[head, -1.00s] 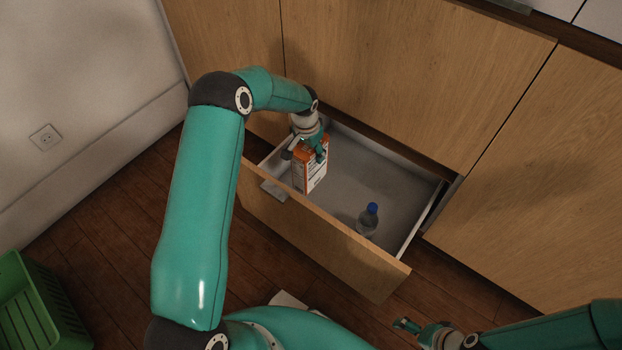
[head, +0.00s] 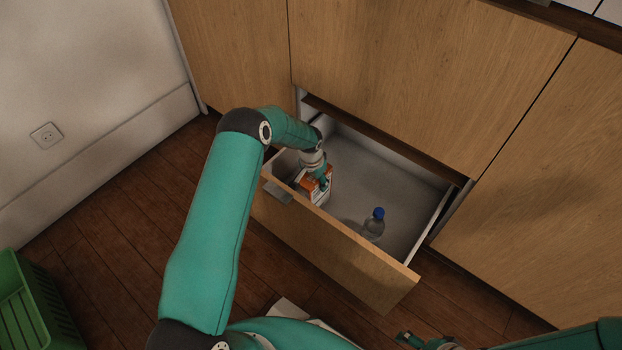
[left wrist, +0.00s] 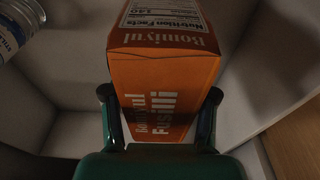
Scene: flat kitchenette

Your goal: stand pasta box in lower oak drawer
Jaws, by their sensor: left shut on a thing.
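The orange and white pasta box (head: 316,189) is inside the open oak drawer (head: 335,248), near its left front corner. My left gripper (head: 321,178) is shut on the top of the box. In the left wrist view the orange box (left wrist: 162,90) sits between the two fingers (left wrist: 160,120), with its label and nutrition panel showing. The box looks about upright; its bottom is hidden, so I cannot tell whether it touches the drawer floor. My right gripper (head: 408,340) shows only partly at the bottom edge.
A clear bottle with a blue cap (head: 374,224) stands in the drawer to the right of the box. The drawer floor (head: 375,185) behind them is clear. A green crate (head: 38,310) is on the wood floor at the lower left.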

